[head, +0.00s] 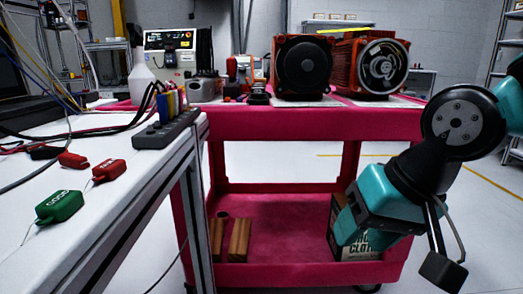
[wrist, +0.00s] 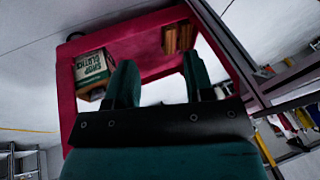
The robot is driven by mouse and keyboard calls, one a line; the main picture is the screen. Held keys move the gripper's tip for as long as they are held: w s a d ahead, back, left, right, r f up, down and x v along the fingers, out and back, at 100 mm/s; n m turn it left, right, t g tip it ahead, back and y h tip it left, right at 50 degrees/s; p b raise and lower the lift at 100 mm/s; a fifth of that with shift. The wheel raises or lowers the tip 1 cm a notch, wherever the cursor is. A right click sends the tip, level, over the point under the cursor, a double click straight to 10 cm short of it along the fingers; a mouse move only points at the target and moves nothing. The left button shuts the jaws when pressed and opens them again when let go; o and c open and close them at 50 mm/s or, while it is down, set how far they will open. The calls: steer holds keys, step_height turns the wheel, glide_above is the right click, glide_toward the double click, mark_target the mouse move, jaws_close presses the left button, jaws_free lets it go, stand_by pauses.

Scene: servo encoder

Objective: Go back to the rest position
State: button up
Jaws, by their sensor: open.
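My gripper (wrist: 159,62) shows in the wrist view with its two dark teal fingers apart and nothing between them. In the head view my teal and black arm hangs at the right, in front of the right side of the pink cart (head: 310,124). The gripper points toward the cart's lower part. In the wrist view the cart (wrist: 67,100) lies beyond the fingers, with a shop cloths box (wrist: 93,68) left of them. My arm hides part of this box (head: 352,240) in the head view.
Two orange-framed motor units (head: 302,67) (head: 380,66) stand on the cart top. Wooden blocks (head: 238,240) lie on its lower shelf. A white bench (head: 110,215) at the left holds a green tag (head: 60,206), red tags (head: 108,171) and cables. Floor right of the cart looks clear.

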steer(key=s+d+f+n+g+p, duration=0.1)
steer(key=s+f+n+g+p, duration=0.15)
steer(key=s+n, duration=0.55)
step_height(320, 180, up, 38)
steer(key=s+m+p, duration=0.1)
steer(key=m+p, duration=0.1)
steer(key=p, duration=3.3)
steer(key=shift+s+d+f+p, duration=0.2)
steer(key=shift+s+p, duration=0.1)
steer(key=shift+p, duration=0.1)
steer(key=shift+g, duration=0.25)
